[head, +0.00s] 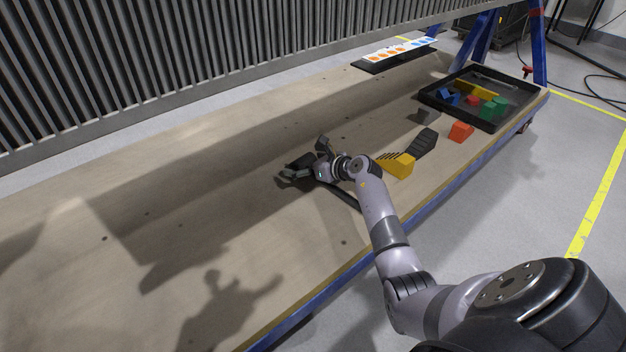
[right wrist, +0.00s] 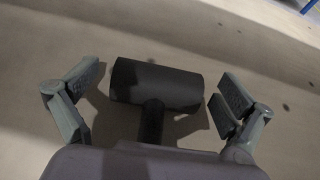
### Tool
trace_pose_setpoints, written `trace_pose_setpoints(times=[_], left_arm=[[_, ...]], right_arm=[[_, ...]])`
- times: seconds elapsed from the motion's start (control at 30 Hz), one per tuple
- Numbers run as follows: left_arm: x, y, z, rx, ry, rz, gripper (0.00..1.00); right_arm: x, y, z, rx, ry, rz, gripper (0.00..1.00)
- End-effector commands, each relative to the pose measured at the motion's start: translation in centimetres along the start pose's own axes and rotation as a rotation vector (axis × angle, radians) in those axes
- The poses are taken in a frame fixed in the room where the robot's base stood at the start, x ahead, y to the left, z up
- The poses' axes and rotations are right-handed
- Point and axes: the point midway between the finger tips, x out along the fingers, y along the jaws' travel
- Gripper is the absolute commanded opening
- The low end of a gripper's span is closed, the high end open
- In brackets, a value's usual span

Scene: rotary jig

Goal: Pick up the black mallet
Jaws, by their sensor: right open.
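The black mallet lies on the wooden table. In the right wrist view its dark cylindrical head (right wrist: 155,84) lies crosswise between my open fingers, and its handle (right wrist: 152,122) runs down under the gripper body. My right gripper (right wrist: 162,98) is open, with one finger on each side of the mallet head and a visible gap at both ends. In the head view my right gripper (head: 305,163) is low over the middle of the table. There the mallet's handle (head: 346,200) shows partly beneath my wrist, and the rest is largely hidden. My left gripper is not in view.
A black tray (head: 492,126) holds several coloured blocks. The table's left part is clear. A ribbed grey panel (head: 200,60) stands behind.

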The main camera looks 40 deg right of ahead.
Motion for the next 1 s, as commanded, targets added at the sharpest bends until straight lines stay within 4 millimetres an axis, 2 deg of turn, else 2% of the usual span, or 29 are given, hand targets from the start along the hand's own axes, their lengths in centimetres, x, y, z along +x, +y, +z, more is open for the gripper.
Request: trace_pose_setpoints(times=[0.27,1.0], left_arm=[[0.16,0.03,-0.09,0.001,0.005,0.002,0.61],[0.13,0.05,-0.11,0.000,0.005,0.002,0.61]], right_arm=[[0.18,-0.02,0.05,-0.001,0.000,0.000,0.98],[0.16,-0.03,0.03,-0.001,0.000,-0.001,0.49]])
